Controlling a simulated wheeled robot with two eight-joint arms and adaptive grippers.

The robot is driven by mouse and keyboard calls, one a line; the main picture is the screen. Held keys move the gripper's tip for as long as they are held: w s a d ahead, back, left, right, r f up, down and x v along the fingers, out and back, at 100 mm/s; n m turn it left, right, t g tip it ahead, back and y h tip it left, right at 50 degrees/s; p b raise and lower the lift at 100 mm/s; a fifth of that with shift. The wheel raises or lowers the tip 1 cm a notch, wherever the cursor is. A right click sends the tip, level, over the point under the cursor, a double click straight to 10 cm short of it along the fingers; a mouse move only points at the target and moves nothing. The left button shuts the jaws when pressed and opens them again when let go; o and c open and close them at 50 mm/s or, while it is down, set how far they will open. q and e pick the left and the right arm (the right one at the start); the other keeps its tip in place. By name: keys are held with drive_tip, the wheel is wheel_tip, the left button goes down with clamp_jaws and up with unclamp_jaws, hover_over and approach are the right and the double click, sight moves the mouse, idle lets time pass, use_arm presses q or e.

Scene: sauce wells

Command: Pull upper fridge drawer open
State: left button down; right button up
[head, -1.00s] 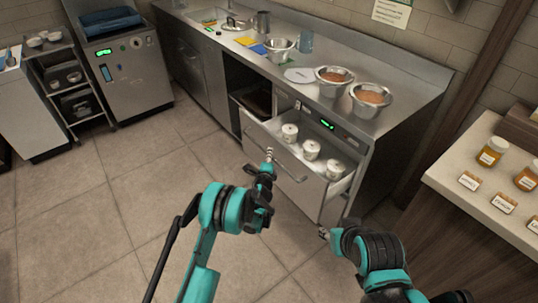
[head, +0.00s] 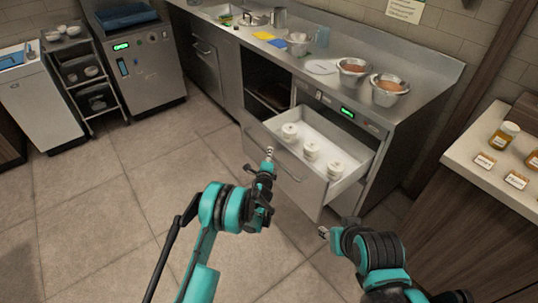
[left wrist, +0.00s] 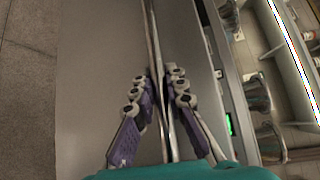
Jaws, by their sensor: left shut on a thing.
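The upper fridge drawer (head: 284,172) stands well out from the steel counter in the head view, its inside showing. My left gripper (head: 269,152) is at the long bar handle (head: 289,168) on the drawer front. In the left wrist view its purple-padded fingers (left wrist: 160,100) are shut on the bar handle (left wrist: 154,45), one on each side. My right gripper (head: 323,232) is low, in front of the drawer and apart from it; its fingertips are too small to tell open from shut.
Two steel bowls of reddish-brown food (head: 390,88) stand on the counter (head: 335,50) above the drawer. A light side counter (head: 485,135) with jars and label cards is at the right. The tiled floor at left (head: 110,215) is clear.

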use_arm(q)
drive_tip(key=c, duration=1.5)
unclamp_jaws()
drive_tip(key=shift+d, duration=0.1)
drive_tip(key=shift+c, duration=0.2)
drive_tip(key=s+a, duration=0.1)
drive_tip(key=s, duration=0.6)
drive_tip(key=shift+s+r, duration=0.2)
drive_tip(key=shift+r, duration=0.25)
